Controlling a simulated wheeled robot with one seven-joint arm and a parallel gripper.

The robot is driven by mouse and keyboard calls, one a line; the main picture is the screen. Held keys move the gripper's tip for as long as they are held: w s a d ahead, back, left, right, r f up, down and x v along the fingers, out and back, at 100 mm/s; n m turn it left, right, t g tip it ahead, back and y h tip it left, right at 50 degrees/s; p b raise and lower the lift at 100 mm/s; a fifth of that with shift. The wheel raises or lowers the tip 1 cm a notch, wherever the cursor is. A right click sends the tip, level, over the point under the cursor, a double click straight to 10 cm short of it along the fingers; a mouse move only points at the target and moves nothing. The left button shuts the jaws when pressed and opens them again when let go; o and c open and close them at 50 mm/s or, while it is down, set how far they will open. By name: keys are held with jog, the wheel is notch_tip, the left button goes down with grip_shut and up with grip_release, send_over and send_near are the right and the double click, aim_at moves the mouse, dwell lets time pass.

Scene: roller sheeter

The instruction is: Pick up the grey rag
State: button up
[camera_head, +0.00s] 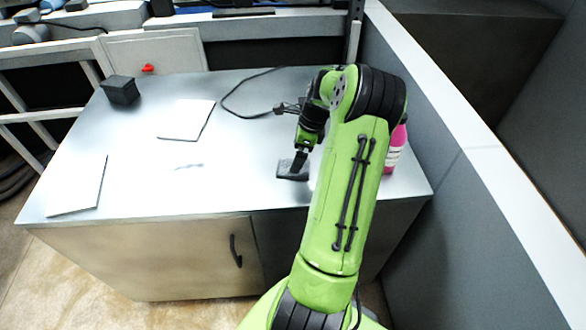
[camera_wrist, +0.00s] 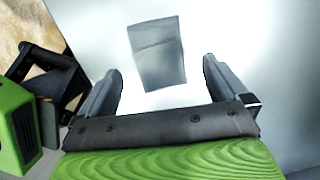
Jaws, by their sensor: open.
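The grey rag (camera_wrist: 158,55) lies flat on the metal table top in the wrist view, a small folded-looking grey rectangle. It sits ahead of and between my two open fingers, with clear space on both sides. In the head view, the rag (camera_head: 287,172) shows as a dark grey patch on the table, partly hidden by my gripper (camera_head: 298,165). My gripper (camera_wrist: 162,85) is open and empty, and its fingers do not appear to touch the rag. I cannot tell the exact height of the fingertips above the table.
A black cube (camera_head: 121,90) stands at the back left of the table (camera_head: 235,140). White sheets (camera_head: 186,119) lie on the left. A pink bottle (camera_head: 395,150) stands at the right, partly behind my arm. A grey wall (camera_head: 450,190) borders the right side.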

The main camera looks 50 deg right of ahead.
jog(key=x, duration=0.4)
jog(key=shift+f+b, duration=0.3)
jog(key=shift+s+a+r, duration=0.1)
jog(key=shift+a, duration=0.05)
jog(key=shift+c, duration=0.6)
jog(key=c, duration=0.9)
notch_tip(320, 180, up, 10)
jog(key=p, duration=0.1)
jog(key=shift+p, duration=0.35)
